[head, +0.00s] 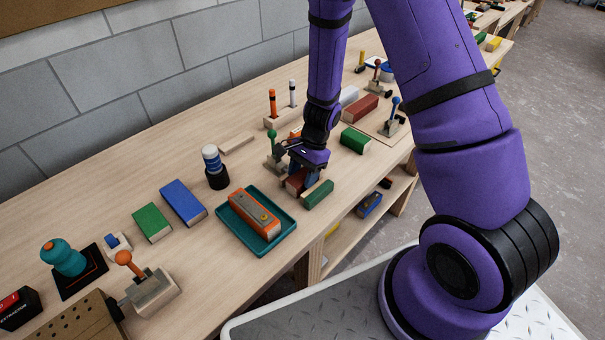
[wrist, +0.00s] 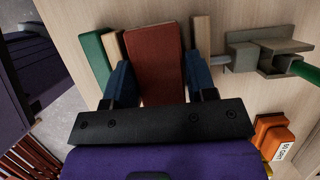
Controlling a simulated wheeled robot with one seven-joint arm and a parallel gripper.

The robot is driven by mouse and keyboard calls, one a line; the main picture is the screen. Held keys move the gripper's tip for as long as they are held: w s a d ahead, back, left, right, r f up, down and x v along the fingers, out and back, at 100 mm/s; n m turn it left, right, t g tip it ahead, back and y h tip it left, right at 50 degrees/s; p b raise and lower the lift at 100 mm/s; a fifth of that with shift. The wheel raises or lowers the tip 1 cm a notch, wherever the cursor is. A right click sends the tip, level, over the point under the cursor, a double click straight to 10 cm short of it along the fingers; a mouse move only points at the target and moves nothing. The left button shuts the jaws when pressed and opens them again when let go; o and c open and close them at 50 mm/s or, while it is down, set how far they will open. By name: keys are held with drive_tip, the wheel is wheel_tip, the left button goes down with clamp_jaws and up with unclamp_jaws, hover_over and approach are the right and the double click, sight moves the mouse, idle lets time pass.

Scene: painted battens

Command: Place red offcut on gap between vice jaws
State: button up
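The red offcut (wrist: 158,60) lies between the two blue fingers of my gripper (wrist: 160,82), which touch its sides. In the head view the red offcut (head: 296,181) is partly hidden under my gripper (head: 304,172). The vice has one pale wooden jaw (wrist: 113,46) left of the offcut and another pale jaw (wrist: 202,42) right of it. The offcut sits in line with the gap between these jaws. I cannot tell whether it rests on the bench. The vice's grey body (wrist: 262,52) and green handle (wrist: 304,69) are at the right.
A green block (head: 318,194) stands against the vice's front jaw. A teal tray (head: 284,238) with an orange tool (head: 254,214) is to the left. An orange object (wrist: 272,133) is close to my gripper.

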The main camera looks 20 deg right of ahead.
drive_tip(key=shift+r, duration=0.5)
drive_tip(key=shift+o, duration=0.3)
drive_tip(key=v, duration=1.1)
drive_tip(key=shift+r, duration=0.2)
drive_tip(key=s+r+n+t+h, duration=0.1)
drive_tip(key=s+r+n, duration=0.3)
drive_tip(key=r, duration=0.6)
drive_tip(key=s+r+n+t, duration=0.2)
drive_tip(key=s+r+n, duration=0.15)
drive_tip(key=r, duration=0.55)
drive_tip(key=s+d+r+n+t+h, duration=0.1)
drive_tip(key=s+r+n+t, duration=0.1)
drive_tip(key=s+r, duration=0.3)
drive_tip(key=s+d+r+n+t+h, duration=0.2)
drive_tip(key=s+r+n, duration=0.2)
drive_tip(key=s, duration=0.6)
drive_tip(key=shift+s+r, duration=0.2)
drive_tip(key=shift+r, duration=0.35)
